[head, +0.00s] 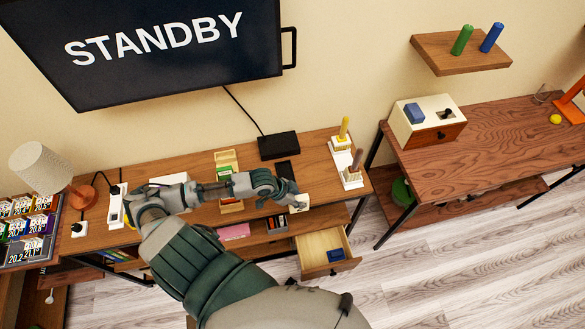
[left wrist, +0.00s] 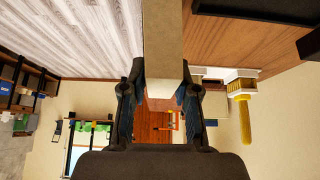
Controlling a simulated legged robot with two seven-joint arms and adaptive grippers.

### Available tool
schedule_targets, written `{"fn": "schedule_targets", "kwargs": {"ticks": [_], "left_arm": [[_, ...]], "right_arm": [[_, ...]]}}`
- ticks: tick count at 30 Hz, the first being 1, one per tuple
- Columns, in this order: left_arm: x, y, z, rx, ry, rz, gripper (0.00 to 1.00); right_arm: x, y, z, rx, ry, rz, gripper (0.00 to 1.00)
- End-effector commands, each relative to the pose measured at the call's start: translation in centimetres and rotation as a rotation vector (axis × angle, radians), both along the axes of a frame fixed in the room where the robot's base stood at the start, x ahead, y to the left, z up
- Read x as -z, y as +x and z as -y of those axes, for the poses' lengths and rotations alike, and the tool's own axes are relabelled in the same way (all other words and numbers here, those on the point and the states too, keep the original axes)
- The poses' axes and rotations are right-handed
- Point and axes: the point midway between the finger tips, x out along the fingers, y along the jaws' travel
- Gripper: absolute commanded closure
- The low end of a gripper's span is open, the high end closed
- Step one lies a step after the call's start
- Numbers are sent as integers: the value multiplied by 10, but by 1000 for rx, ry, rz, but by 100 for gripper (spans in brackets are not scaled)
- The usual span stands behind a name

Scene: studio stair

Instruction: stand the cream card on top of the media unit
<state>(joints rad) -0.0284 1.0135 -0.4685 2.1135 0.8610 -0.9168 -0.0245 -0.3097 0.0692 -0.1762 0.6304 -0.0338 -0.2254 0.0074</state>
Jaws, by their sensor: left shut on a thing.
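The cream card (left wrist: 165,42) is between the two fingers of my left gripper (left wrist: 160,98) in the left wrist view and sticks out past them. In the head view my left gripper (head: 285,193) is at the front edge of the media unit (head: 318,183), near its right end. A small part of the card (head: 300,203) shows at the fingertips; the rest is hidden by the gripper. I cannot tell whether the card touches the wooden top. My right gripper is not in view.
An open drawer (head: 322,245) juts out below the gripper, with a blue item (head: 336,255) inside. A black box (head: 278,145) stands at the back of the top. Holders with a yellow stick (head: 344,127) and a brown stick (head: 356,160) stand at the right end.

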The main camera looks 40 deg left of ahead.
Motion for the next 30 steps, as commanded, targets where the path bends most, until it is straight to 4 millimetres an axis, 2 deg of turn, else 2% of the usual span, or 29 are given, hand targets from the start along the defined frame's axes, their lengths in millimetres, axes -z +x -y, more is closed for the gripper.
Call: {"fn": "schedule_targets", "kwargs": {"ticks": [5,12,18,23,30], "left_arm": [[-1,37,3,-4,0,7,100],[5,108,1,-3,1,6,100],[10,148,-4,-2,1,4,100],[16,157,-8,1,-1,2,100],[46,157,-8,0,0,2,100]], "right_arm": [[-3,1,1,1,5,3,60],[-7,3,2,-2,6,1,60],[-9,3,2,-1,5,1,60],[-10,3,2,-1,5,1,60],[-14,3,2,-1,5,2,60]]}}
